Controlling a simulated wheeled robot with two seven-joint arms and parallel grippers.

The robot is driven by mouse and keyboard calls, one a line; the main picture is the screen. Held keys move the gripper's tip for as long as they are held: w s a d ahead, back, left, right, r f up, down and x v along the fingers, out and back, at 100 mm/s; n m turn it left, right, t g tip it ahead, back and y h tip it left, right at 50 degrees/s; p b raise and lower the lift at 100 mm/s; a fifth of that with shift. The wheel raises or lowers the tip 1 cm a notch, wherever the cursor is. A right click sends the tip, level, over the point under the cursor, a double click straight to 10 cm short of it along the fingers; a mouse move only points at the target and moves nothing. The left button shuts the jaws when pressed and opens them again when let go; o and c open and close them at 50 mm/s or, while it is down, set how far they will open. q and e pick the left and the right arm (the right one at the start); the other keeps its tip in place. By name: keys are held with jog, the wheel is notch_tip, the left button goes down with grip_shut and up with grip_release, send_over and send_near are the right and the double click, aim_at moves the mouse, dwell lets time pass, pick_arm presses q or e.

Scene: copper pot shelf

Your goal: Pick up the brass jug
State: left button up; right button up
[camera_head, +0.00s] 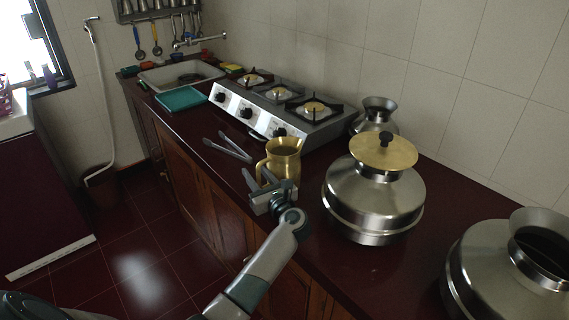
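The brass jug (285,158) stands upright on the dark red counter, in front of the stove. Its handle is on its left side, toward my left gripper. My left gripper (255,171) is open, with its two fingers apart at the jug's lower left, by the handle. It hides a little of the jug's lower part. I cannot tell whether a finger touches the handle. My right gripper is not in view.
A steel pot with a brass lid (375,195) stands close to the right of the jug. Another steel pot (510,265) is at the lower right, and a smaller one (376,116) is behind. Tongs (228,147) lie left of the jug. The three-burner stove (283,105) is behind.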

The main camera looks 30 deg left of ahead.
pick_arm(q)
jog(key=shift+w+a, duration=0.35)
jog(key=shift+a, duration=0.05)
jog(key=shift+w+a+f, duration=0.1)
jog(key=shift+a, duration=0.25)
jog(key=shift+s+d, duration=0.2)
jog(key=shift+w+a, duration=0.1)
jog(key=shift+c, duration=1)
grip_shut()
jog(key=shift+r, duration=0.25)
